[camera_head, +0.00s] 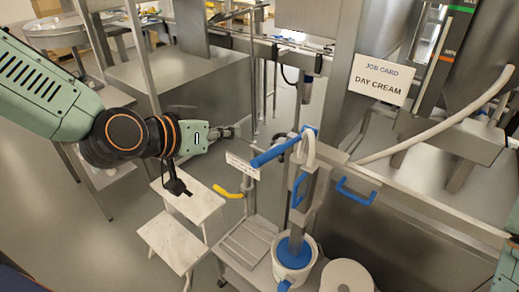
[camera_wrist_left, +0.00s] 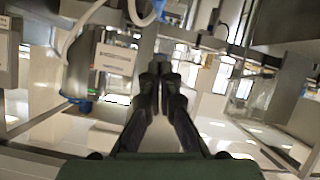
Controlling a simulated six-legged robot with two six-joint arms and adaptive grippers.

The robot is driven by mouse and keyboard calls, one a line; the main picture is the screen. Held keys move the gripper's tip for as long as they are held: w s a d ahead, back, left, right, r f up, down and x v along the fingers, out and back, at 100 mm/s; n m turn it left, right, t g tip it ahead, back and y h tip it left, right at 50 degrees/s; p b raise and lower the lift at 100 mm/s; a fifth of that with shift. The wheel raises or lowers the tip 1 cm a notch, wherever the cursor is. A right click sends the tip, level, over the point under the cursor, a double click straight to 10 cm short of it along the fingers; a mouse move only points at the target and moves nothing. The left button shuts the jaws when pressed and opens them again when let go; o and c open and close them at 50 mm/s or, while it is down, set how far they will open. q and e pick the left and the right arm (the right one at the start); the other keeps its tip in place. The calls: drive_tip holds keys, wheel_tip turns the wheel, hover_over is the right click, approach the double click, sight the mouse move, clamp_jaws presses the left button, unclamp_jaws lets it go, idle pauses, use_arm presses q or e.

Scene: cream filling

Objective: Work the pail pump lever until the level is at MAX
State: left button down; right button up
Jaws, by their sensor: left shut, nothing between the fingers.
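The pump lever (camera_head: 270,153) is a blue bar at the top of the pump, sloping down to the left. The pump column stands in a white pail (camera_head: 293,274) with blue inside, on a low cart. My left gripper (camera_head: 236,130) is shut and empty, to the upper left of the lever's free end and apart from it. Its shut fingers (camera_wrist_left: 161,88) also show in the left wrist view. The level gauge (camera_head: 440,50) at the top right has a green band above an orange one; its level is too unclear to read. My right gripper is out of view.
A pale hose (camera_head: 440,132) runs from the pump up to the right. A job card (camera_head: 380,80) reads DAY CREAM. A white step stool (camera_head: 172,240) stands left of the cart, a yellow handle (camera_head: 227,192) close by. A white roll (camera_head: 346,277) is right of the pail.

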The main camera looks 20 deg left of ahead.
use_arm(q)
drive_tip(key=shift+m, duration=0.4)
drive_tip(key=x, duration=0.6)
drive_tip(key=b+x, duration=0.1)
drive_tip(key=x, duration=0.3)
drive_tip(key=shift+d, duration=0.35)
drive_tip(key=f, duration=0.2)
drive_tip(key=shift+s+f, duration=0.25)
drive_tip(key=shift+f, duration=0.05)
drive_tip(key=shift+s+f, duration=0.2)
drive_tip(key=shift+f, duration=0.3)
drive_tip(key=shift+s+d, duration=0.2)
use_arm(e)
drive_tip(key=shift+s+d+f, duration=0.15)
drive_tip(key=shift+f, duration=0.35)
use_arm(q)
drive_tip(key=shift+w+a+f, duration=0.15)
drive_tip(key=shift+w, duration=0.05)
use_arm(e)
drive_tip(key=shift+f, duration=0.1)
